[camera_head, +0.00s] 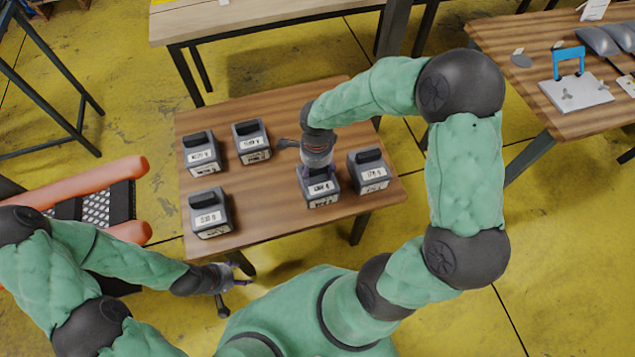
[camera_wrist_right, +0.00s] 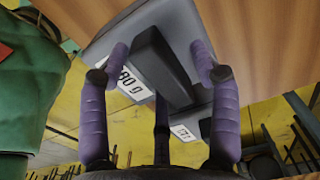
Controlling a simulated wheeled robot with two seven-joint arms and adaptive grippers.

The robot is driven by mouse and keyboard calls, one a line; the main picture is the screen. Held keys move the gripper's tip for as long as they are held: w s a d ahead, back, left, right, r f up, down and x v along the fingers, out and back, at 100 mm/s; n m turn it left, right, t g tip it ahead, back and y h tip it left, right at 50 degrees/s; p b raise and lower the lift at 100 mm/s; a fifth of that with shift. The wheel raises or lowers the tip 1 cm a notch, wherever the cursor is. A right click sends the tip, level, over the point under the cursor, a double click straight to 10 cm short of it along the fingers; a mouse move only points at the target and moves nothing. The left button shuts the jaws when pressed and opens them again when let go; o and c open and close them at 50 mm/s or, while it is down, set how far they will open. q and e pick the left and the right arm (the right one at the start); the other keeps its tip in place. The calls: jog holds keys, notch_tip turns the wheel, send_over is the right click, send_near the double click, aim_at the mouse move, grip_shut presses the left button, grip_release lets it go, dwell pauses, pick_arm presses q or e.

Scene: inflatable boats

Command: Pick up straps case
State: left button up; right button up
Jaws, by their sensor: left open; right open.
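Several grey cases with dark top handles and white labels stand on a wooden table (camera_head: 265,205). The labels are too small for me to tell which one is the straps case. My right gripper (camera_head: 317,168) is over the front middle case (camera_head: 322,194). In the right wrist view my right gripper (camera_wrist_right: 160,60) is open, its purple fingers on either side of that case's dark handle (camera_wrist_right: 160,62); part of its label, "80 g", shows. My left gripper (camera_head: 236,288) is open and empty, off the table's front edge.
Another case (camera_head: 369,171) stands close to the right of the gripped-over one. Other cases stand to the left: one at front (camera_head: 210,213), two behind (camera_head: 201,154) (camera_head: 251,141). Another table (camera_head: 540,105) is at right.

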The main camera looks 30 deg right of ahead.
grip_shut()
jog(key=shift+r, duration=0.15)
